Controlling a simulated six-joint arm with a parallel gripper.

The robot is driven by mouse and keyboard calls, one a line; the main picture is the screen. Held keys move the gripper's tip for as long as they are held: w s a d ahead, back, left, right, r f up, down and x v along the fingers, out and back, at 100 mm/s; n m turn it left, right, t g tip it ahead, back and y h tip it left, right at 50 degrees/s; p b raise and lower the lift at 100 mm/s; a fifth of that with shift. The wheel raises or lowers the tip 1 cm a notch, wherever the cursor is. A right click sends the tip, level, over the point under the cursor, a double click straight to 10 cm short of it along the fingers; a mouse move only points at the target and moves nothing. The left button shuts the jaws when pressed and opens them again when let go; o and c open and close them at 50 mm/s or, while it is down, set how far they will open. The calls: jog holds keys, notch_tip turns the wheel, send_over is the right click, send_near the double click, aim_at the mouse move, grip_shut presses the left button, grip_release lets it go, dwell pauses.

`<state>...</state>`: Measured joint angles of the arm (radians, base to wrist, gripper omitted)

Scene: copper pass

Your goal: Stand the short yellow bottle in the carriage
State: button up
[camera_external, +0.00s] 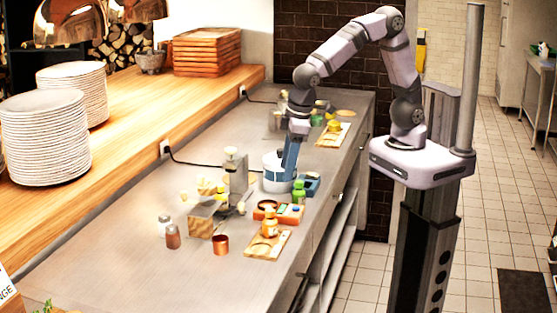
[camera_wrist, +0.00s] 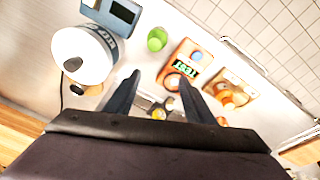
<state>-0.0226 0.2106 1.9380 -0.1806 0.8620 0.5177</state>
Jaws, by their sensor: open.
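A short yellow bottle (camera_external: 270,225) with a pale cap stands upright on a wooden board (camera_external: 262,250) near the counter's front edge. In the wrist view, the board (camera_wrist: 246,88) lies at the right with a rounded orange-yellow thing (camera_wrist: 232,98), probably that bottle. My gripper (camera_external: 289,172) points down over the counter beside the white and blue pot. In the wrist view its two fingers (camera_wrist: 158,76) are apart with nothing held between them. I cannot tell for certain which part is the carriage; a small metal mechanism (camera_wrist: 152,104) with a yellow piece shows between the fingers.
An orange device (camera_external: 290,214) and a green bottle (camera_external: 299,192) stand between the pot (camera_external: 276,180) and the board. A grey upright device (camera_external: 236,172), copper cup (camera_external: 221,245) and shakers (camera_external: 173,237) stand nearby.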

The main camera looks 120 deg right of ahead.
jog(key=s+a+f+n, duration=0.1)
jog(key=s+f+n, duration=0.1)
jog(key=s, duration=0.7)
jog(key=s+a+f+n+g+y, duration=0.1)
jog(key=s+f+n, duration=0.1)
jog(key=s, duration=0.7)
jog(key=shift+s+a+f+g+y, duration=0.25)
jog(key=shift+f+g+y, duration=0.05)
jog(key=shift+f, duration=0.6)
